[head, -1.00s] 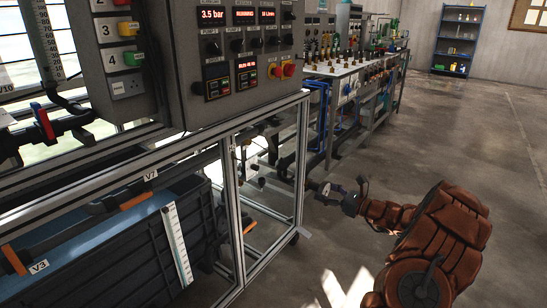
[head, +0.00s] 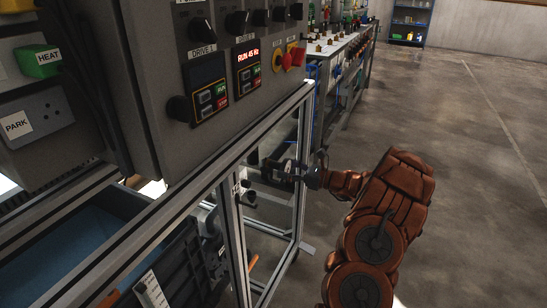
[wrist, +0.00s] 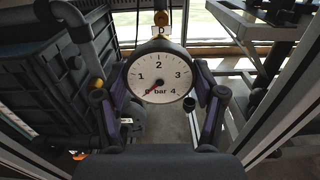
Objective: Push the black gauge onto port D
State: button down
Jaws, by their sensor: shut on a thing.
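The black gauge (wrist: 159,77) is a round black-rimmed dial with a white face marked in bar, its red needle pointing to the lower left. My gripper (wrist: 160,88) is shut on it, one finger at each side, with the face turned to the wrist camera. The label D (wrist: 160,31) and a brass fitting (wrist: 161,17) of port D show just above the gauge's top rim. I cannot tell whether the gauge touches the port. In the head view my gripper (head: 285,172) reaches left toward the metal frame's post, and the gauge is not clearly made out.
A metal frame (head: 225,225) stands close to the gripper, under a grey control panel (head: 160,80). In the wrist view, a dark ribbed tank (wrist: 45,75) with a grey pipe lies left and a frame rail (wrist: 285,105) right. Open floor (head: 475,180) is on the right.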

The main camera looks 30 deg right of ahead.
aim_at(269, 162)
jog(key=shift+w+a, duration=0.15)
jog(key=shift+w, duration=0.3)
jog(key=shift+b+x, duration=0.65)
jog(key=shift+x, duration=0.8)
jog(key=x, duration=0.3)
jog(key=shift+w+a+r, duration=0.1)
jog(key=shift+w+a, duration=0.05)
jog(key=shift+w, duration=0.05)
jog(key=shift+x, duration=0.85)
jog(key=shift+a+p, duration=0.1)
jog(key=shift+p, duration=0.3)
jog(key=shift+p, duration=0.35)
jog(key=shift+w, duration=0.2)
jog(key=shift+w+a, duration=0.25)
jog(key=shift+w, duration=0.05)
